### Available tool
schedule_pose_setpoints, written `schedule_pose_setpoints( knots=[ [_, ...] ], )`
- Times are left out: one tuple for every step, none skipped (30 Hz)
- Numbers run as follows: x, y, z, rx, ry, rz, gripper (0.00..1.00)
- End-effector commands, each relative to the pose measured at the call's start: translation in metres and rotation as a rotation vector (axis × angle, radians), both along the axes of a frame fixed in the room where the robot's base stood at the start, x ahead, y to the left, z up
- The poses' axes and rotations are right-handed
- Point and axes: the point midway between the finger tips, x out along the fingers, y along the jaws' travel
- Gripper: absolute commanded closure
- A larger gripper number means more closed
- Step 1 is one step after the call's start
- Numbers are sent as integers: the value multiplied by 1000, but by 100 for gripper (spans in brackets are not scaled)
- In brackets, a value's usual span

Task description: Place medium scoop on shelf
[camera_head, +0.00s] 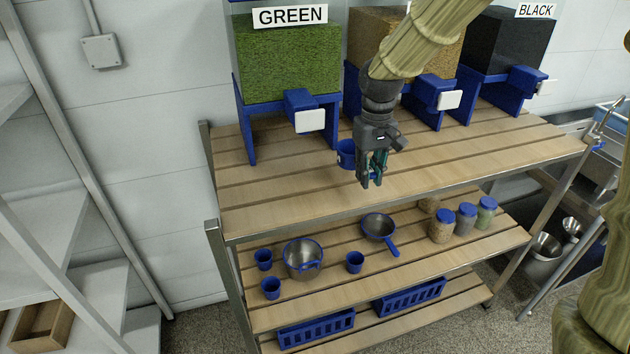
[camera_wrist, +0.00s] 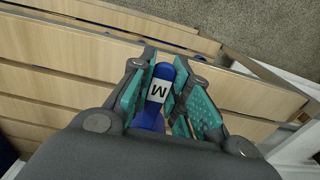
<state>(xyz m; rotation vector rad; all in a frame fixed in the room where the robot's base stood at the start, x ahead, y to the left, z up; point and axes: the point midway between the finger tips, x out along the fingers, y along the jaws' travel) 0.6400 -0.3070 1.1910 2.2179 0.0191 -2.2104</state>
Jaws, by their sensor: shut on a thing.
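My gripper (camera_head: 371,180) is above the top wooden board of the shelf rack (camera_head: 270,187), in front of the dispensers. It is shut on the blue handle of the medium scoop. The scoop's blue cup (camera_head: 346,150) shows just left of the fingers in the head view. In the wrist view the handle (camera_wrist: 158,95), marked with a letter M, lies between the teal finger pads (camera_wrist: 160,88). Much of the scoop is hidden by the gripper, and I cannot tell whether it touches the board.
Dispensers labelled GREEN (camera_head: 288,70) and BLACK (camera_head: 508,50) stand along the back, with a brown-filled one between. The lower shelf holds blue cups (camera_head: 355,262), a metal pot (camera_head: 303,258), a pan (camera_head: 379,228) and several jars (camera_head: 466,219). The top board's front left is clear.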

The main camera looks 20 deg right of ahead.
Motion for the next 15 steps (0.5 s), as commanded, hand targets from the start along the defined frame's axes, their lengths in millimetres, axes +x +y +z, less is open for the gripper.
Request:
schedule_pose_setpoints(
  knots=[
    [2, 10, 3, -1, 3, 3, 100],
    [4, 16, 2, -2, 3, 2, 100],
    [6, 24, 2, -1, 2, 3, 100],
    [7, 30, 1, -1, 3, 2, 100],
    [8, 36, 0, -1, 3, 2, 100],
    [10, 44, 0, -1, 3, 3, 100],
    [12, 50, -1, -2, 3, 3, 100],
    [13, 56, -2, -1, 3, 2, 100],
    [15, 63, -2, 0, 2, 3, 100],
    [17, 69, -3, 0, 2, 2, 100],
    [18, 74, -3, -1, 2, 2, 100],
    [20, 80, -4, -1, 2, 2, 100],
    [21, 85, -5, -1, 2, 2, 100],
    [22, 88, -6, 0, 1, 1, 100],
    [23, 92, -6, 0, 1, 1, 100]
  ],
)
